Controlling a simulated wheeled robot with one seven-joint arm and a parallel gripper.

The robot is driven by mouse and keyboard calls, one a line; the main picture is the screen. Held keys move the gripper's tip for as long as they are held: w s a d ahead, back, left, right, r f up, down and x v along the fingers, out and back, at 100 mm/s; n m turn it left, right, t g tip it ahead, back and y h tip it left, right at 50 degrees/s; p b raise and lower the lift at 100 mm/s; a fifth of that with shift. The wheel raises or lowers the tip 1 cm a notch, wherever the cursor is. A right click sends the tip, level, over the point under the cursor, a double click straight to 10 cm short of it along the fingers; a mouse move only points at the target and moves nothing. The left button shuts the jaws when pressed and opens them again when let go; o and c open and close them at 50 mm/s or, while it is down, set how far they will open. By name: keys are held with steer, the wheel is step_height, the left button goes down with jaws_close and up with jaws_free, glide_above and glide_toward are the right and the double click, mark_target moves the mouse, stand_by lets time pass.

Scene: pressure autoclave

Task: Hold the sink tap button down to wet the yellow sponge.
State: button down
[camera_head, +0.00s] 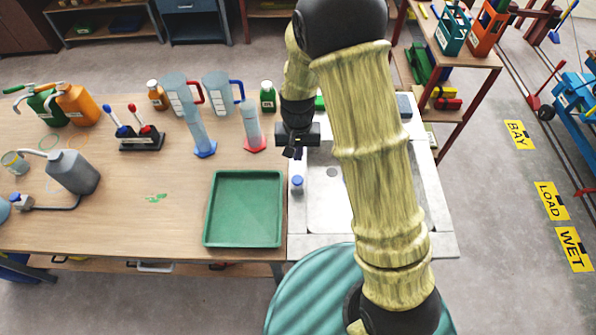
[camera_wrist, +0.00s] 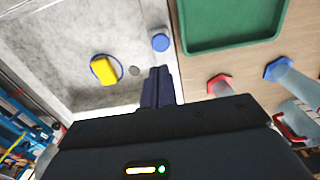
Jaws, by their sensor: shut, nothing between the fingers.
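The sink (camera_head: 325,204) is a pale metal basin set in the right end of the bench. A blue-topped tap button (camera_head: 297,181) stands at its left edge, and it also shows in the wrist view (camera_wrist: 160,41). The yellow sponge (camera_wrist: 104,70) lies on the basin floor inside a blue ring, left of a dark drain; my arm hides it in the head view. My gripper (camera_head: 293,154) is shut and empty above the sink's back left side, apart from the button. Its fingertips (camera_wrist: 158,70) show below the button in the wrist view.
A green tray (camera_head: 243,244) lies just left of the sink. A red-footed cylinder (camera_head: 252,130), a blue-footed cylinder (camera_head: 202,135) and a small green bottle (camera_head: 268,97) stand behind it. A grey jug (camera_head: 73,172) stands at left. The bench between jug and tray is mostly clear.

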mark_target(298, 179)
step_height(298, 179, down, 10)
steer(key=p, duration=0.3)
steer(key=shift+f+p, duration=0.2)
steer(key=shift+p, duration=0.1)
